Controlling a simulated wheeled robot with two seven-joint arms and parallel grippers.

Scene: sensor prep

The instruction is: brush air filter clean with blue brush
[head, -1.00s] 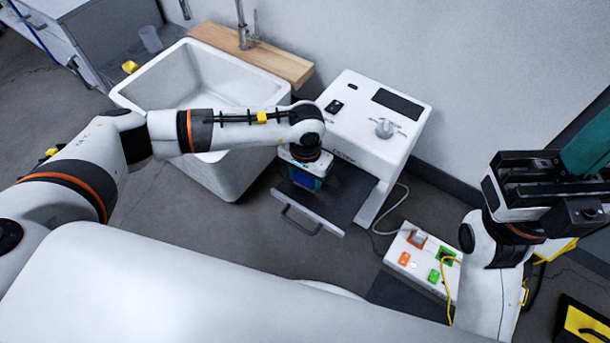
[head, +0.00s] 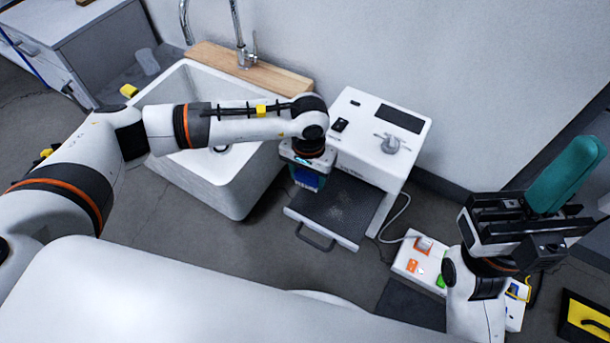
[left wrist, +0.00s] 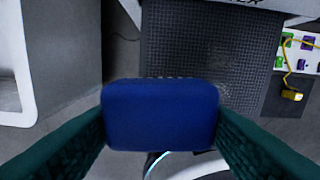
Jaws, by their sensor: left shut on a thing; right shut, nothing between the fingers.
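The air filter (head: 345,205) appears to be the dark mesh panel pulled out at the front of the white machine, with a handle on its front edge. Pale specks lie on its middle and right part. It also shows as a dark grid in the left wrist view (left wrist: 200,55). My left gripper (head: 306,180) is shut on the blue brush (left wrist: 160,115), near the panel's left side. The brush hides part of the panel in the wrist view; I cannot tell whether it touches it. My right gripper (head: 580,165) is shut and empty, far right of the panel.
The white machine (head: 375,130) with a knob stands against the wall. A white sink (head: 180,95) stands to its left. A power strip (head: 405,265) with a cord lies on the floor at right. A yellow-and-black object (head: 585,320) is at the lower right.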

